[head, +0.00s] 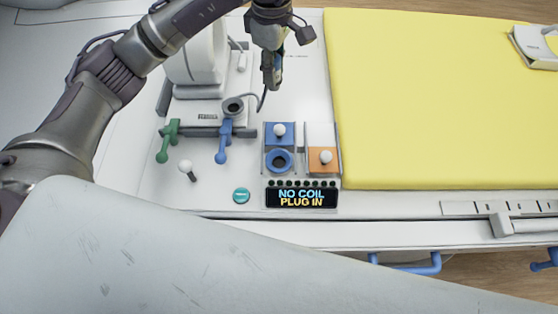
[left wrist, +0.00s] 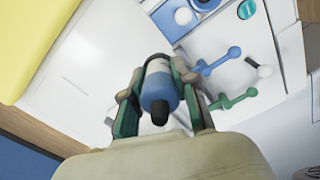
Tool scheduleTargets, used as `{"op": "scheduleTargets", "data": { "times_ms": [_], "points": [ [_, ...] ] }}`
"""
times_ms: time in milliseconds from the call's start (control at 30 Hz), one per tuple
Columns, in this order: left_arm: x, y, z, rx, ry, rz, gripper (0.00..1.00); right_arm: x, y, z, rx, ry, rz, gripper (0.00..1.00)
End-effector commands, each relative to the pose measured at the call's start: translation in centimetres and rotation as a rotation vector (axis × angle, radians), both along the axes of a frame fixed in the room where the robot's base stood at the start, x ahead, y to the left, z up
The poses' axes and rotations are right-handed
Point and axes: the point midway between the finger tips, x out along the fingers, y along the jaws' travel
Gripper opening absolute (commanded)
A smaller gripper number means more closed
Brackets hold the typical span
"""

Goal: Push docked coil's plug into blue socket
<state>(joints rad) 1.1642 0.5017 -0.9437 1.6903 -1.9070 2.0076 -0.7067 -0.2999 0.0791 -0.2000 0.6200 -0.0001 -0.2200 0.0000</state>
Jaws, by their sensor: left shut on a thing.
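My left gripper (head: 272,84) is shut on the plug, above the white panel and behind the socket block in the head view. In the left wrist view the plug (left wrist: 159,84) is a blue cylinder with a grey band and a dark end, between the two fingers. A thin dark cable runs from it toward the docked coil (head: 197,52), a thick white ring standing on its dock (head: 207,117). The blue socket (head: 279,160) is an empty-looking blue ring with a dark hole, below a white knob. The plug is apart from it. My right gripper is not in view.
An orange block with a white knob (head: 325,157) stands right of the socket. A display (head: 301,198) reads "NO COIL PLUG IN". Green (head: 168,141) and blue (head: 223,142) levers and a white-knobbed stick (head: 186,166) stand left. A yellow pad (head: 440,100) lies right.

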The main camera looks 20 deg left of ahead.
Motion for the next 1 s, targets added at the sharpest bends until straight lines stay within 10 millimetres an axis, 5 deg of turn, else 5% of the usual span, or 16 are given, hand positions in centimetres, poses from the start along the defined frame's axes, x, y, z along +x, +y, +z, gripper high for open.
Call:
{"op": "scheduleTargets", "data": {
  "times_ms": [267,1000],
  "points": [
    [-0.5,-0.2,-0.1,0.000,0.001,-0.002,0.00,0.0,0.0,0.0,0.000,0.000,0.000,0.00],
    [-7.4,-2.8,-0.1,0.001,0.000,-0.003,0.00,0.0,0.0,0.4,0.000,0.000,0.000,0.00]
  ]
}}
